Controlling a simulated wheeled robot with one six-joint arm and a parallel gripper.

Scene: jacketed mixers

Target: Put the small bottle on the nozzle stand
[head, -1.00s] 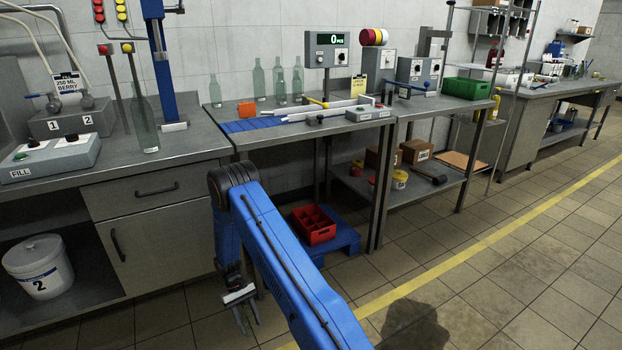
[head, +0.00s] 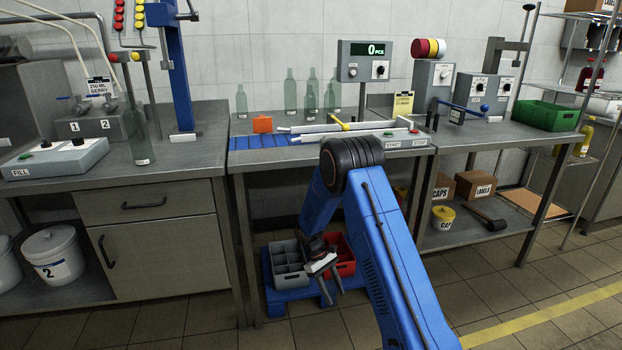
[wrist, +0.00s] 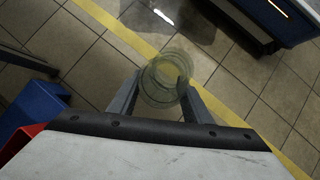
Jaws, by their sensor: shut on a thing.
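In the wrist view a clear round glass bottle (wrist: 166,80) sits between the fingers of my gripper (wrist: 160,92), seen end-on, with the floor showing through it. My gripper is shut on it. In the head view my gripper (head: 330,290) hangs low in front of the crates under the middle bench, and the glass in it is too faint to make out. A grey block marked 1 and 2 (head: 92,127), with nozzle-like fittings and a 250 ml berry sign, stands on the left bench; it looks like the nozzle stand. A clear bottle (head: 140,140) stands upright right of it.
Several clear bottles (head: 290,92) stand at the back of the middle bench. The fill control box (head: 55,160) is at the left bench's front. A grey crate (head: 287,262) and red crate (head: 345,265) sit on a blue pallet below. The left bench's front right is clear.

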